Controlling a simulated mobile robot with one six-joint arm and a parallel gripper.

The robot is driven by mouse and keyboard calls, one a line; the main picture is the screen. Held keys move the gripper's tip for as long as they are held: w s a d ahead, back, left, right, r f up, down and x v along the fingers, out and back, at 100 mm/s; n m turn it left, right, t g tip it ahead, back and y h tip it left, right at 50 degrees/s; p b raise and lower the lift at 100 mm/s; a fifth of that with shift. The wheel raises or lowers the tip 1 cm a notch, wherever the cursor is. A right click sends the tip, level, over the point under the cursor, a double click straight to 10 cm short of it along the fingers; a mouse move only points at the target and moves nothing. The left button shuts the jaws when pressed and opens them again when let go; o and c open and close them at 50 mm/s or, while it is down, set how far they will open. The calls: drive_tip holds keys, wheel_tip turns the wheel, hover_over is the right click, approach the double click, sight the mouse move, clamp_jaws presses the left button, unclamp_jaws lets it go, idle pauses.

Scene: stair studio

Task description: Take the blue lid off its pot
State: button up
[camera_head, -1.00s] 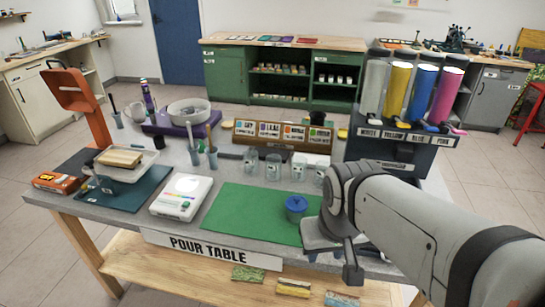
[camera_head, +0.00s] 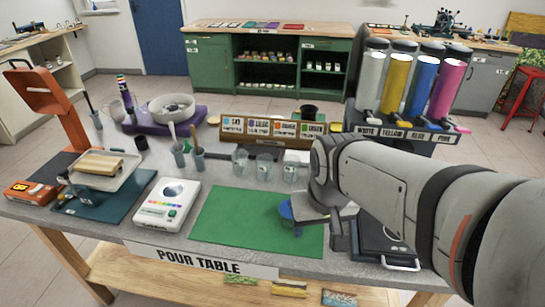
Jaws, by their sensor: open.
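The blue lid (camera_head: 285,210) shows on the right part of the green mat (camera_head: 235,222), at the front of the pour table. The grey end of my arm covers its right side. The pot under the lid is mostly hidden, so I cannot tell how the lid sits on it. My gripper (camera_head: 302,213) is at the lid's right side, very close to it. It is open. Whether the fingers touch the lid cannot be seen.
A white scale (camera_head: 168,205) stands left of the mat. Clear jars (camera_head: 264,167) and a labelled wooden rack (camera_head: 272,130) stand behind it. Colour tubes (camera_head: 420,85) rise at the back right. A dark tray (camera_head: 385,243) lies right of my gripper. The mat's left part is clear.

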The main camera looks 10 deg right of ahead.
sight(285, 210)
drive_tip(key=o, duration=0.6)
drive_tip(key=w+g+p, duration=0.1)
drive_tip(key=w+p, duration=0.3)
drive_tip(key=w, duration=0.7)
drive_tip(key=shift+f+m, duration=0.2)
drive_tip(key=shift+m, duration=0.1)
drive_tip(key=shift+o, duration=0.6)
drive_tip(key=shift+m+g, duration=0.4)
drive_tip(key=shift+g, duration=0.3)
drive_tip(key=w+f+p, duration=0.1)
drive_tip(key=w+f, duration=0.1)
drive_tip(key=w+f+p, duration=0.1)
drive_tip(key=w, duration=0.2)
drive_tip(key=w+f+p, duration=0.1)
drive_tip(key=w+f, duration=0.1)
drive_tip(key=w, duration=0.1)
drive_tip(key=shift+w+d+f, duration=0.1)
drive_tip(key=shift+w+f, duration=0.05)
drive_tip(key=shift+f, duration=0.15)
drive_tip(key=shift+w+f, duration=0.15)
drive_tip(key=shift+f, duration=0.55)
drive_tip(key=shift+w+a+f+p, duration=0.1)
drive_tip(key=shift+f+p, duration=0.4)
drive_tip(key=shift+f, duration=1.25)
drive_tip(key=shift+a+f+p, duration=0.1)
drive_tip(key=shift+f+p, duration=0.35)
drive_tip(key=shift+f, duration=1.3)
